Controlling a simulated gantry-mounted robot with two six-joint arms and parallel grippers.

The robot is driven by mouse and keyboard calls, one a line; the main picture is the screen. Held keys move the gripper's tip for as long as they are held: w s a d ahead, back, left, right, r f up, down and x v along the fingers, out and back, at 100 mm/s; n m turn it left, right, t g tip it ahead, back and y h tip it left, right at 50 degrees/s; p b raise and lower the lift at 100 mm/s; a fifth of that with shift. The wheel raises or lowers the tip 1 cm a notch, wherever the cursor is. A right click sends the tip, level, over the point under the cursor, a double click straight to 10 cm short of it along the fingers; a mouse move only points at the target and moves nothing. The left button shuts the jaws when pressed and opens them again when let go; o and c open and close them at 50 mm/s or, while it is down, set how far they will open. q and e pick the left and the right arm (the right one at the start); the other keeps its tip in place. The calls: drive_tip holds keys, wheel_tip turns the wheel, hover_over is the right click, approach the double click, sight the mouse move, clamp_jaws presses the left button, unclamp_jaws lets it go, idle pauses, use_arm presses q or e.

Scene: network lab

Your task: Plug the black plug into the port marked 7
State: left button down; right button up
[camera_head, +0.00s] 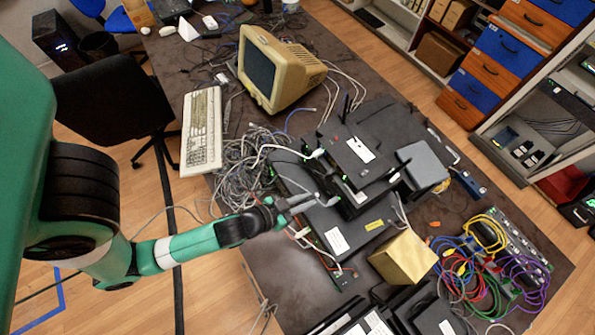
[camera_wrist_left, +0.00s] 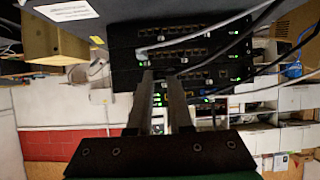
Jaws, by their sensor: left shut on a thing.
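My left gripper (camera_head: 306,200) reaches in from the left to the stacked black network devices (camera_head: 330,222) on the desk. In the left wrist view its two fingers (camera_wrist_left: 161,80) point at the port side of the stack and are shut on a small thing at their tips. I take this to be the black plug; it is too dark and small to make out clearly. Several rows of ports (camera_wrist_left: 185,53) with green lights lie just beyond the fingertips. The port numbers cannot be read, so I cannot tell which is 7. My right gripper is not in view.
Grey and black cables (camera_wrist_left: 215,37) cross the port side close to my fingers. A tangle of grey cables (camera_head: 243,165) lies left of the stack. A yellow-brown box (camera_head: 403,258) and coloured cables (camera_head: 487,262) lie to the right. An old monitor (camera_head: 275,68) stands behind.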

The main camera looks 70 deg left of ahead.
use_arm(q)
drive_tip(key=shift+w+a, duration=0.2)
drive_tip(key=shift+w, duration=0.6)
drive_tip(key=shift+w+a, duration=0.25)
drive_tip(key=shift+w, duration=0.5)
drive_tip(key=shift+w+a, duration=0.2)
drive_tip(key=shift+w, duration=0.6)
drive_tip(key=c, duration=1.3)
unclamp_jaws()
drive_tip(key=shift+c, duration=0.2)
clamp_jaws()
drive_tip(key=shift+w+a+p, duration=0.2)
drive_tip(key=shift+w+p, duration=0.2)
drive_tip(key=shift+w, duration=0.5)
drive_tip(key=o, duration=0.6)
unclamp_jaws()
